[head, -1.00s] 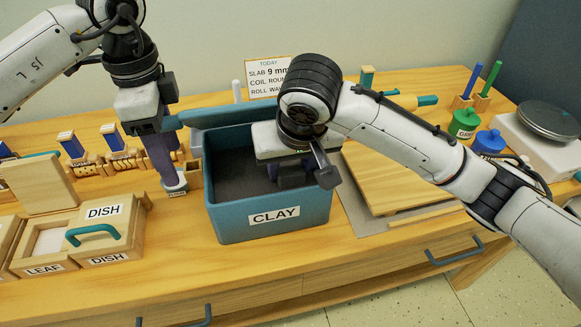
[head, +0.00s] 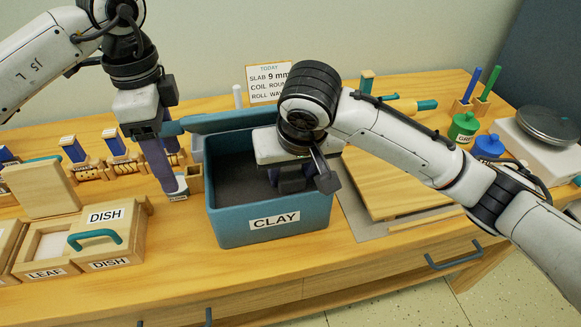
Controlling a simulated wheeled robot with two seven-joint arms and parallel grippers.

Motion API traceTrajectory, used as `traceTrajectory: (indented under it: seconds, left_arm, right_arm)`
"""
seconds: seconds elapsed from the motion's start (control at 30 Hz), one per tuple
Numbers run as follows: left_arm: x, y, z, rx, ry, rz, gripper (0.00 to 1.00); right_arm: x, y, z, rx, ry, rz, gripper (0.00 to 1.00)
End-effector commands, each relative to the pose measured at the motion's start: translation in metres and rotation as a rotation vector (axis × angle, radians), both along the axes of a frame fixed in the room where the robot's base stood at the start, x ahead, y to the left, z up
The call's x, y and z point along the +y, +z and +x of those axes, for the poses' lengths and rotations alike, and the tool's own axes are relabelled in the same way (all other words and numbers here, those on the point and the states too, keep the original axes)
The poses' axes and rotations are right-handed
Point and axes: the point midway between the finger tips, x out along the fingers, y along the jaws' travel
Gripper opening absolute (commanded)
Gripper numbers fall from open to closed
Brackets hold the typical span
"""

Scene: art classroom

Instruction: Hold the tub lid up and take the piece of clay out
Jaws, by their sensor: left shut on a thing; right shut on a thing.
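The blue-grey clay tub (head: 270,236), with a CLAY label on its front, stands on the bench at mid-picture. Its lid (head: 225,121) is raised at the back edge and tilted, clear of the opening. My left gripper (head: 162,132) is shut on the lid's left end and holds it up. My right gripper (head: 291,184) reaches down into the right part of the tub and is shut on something. The piece of clay itself is hidden by this gripper. The visible tub floor to its left is dark and bare.
Green (head: 463,127) and blue (head: 488,144) pots and a scale (head: 545,122) stand at the far right.

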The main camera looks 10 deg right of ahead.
Motion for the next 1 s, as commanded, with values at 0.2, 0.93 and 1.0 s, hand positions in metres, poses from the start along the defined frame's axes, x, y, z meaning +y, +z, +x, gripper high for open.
traceTrajectory:
  seconds: [0.2, 0.93, 1.0]
  left_arm:
    - [-0.002, 0.026, -0.004, 0.013, -0.009, 0.002, 0.51]
    - [-0.002, 0.053, -0.005, 0.014, -0.010, 0.002, 0.66]
    - [-0.002, 0.053, -0.005, 0.014, -0.010, 0.002, 0.66]
  right_arm:
    - [0.001, 0.019, -0.001, 0.004, 0.005, -0.001, 0.05]
    - [0.001, 0.041, 0.002, -0.012, 0.003, 0.003, 0.05]
    - [0.001, 0.042, 0.002, -0.012, 0.003, 0.003, 0.05]
